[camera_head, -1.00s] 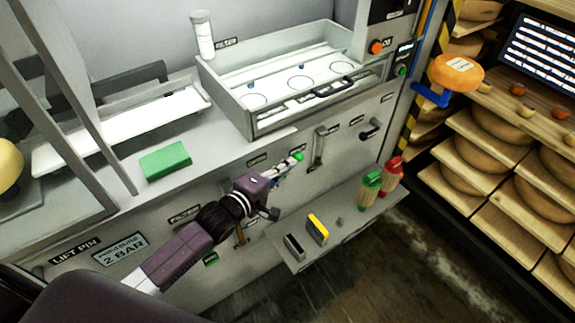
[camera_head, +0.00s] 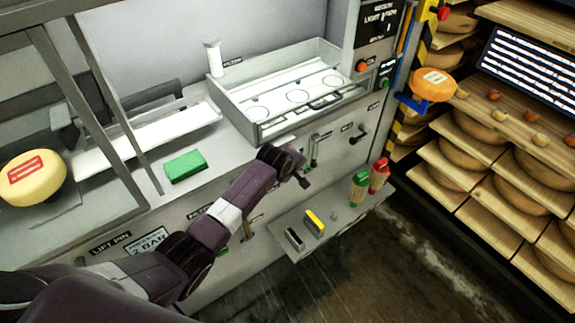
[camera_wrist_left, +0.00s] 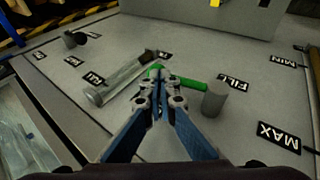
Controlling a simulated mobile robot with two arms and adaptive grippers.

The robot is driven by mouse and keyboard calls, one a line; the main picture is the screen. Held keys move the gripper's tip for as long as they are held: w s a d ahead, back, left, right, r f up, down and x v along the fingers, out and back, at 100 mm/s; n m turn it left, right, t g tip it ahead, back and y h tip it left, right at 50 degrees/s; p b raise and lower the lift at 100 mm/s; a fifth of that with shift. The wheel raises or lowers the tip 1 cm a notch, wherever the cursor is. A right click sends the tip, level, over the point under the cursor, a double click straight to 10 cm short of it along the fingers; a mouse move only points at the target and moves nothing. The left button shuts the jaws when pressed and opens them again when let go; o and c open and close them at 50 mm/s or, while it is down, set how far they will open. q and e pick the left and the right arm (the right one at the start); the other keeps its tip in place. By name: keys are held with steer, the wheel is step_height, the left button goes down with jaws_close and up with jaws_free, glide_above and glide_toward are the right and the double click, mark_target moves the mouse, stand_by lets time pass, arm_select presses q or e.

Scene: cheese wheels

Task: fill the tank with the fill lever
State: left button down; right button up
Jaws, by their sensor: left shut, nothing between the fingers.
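The fill lever's green handle (camera_wrist_left: 193,84) shows in the left wrist view, running to a grey round stub (camera_wrist_left: 214,99) beside a "FILL" label (camera_wrist_left: 233,84). My left gripper (camera_wrist_left: 158,80) is shut and empty, its blue fingers close in front of the green handle's far end. I cannot tell whether they touch. In the head view my left wrist (camera_head: 280,160) is at the front panel and hides the lever. A pale open basin (camera_head: 243,118), possibly the tank, stands above the panel. My right gripper is not in view.
A low shelf (camera_head: 290,250) with brushes and a yellow block is below. A green block (camera_head: 186,165) sits on the counter. Cheese racks (camera_head: 480,170) stand at right.

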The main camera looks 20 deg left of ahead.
arm_select(q)
steer(key=shift+w+d+f, duration=0.15)
steer(key=shift+w+f, duration=0.1)
steer(key=shift+f, duration=0.25)
stand_by(0.4)
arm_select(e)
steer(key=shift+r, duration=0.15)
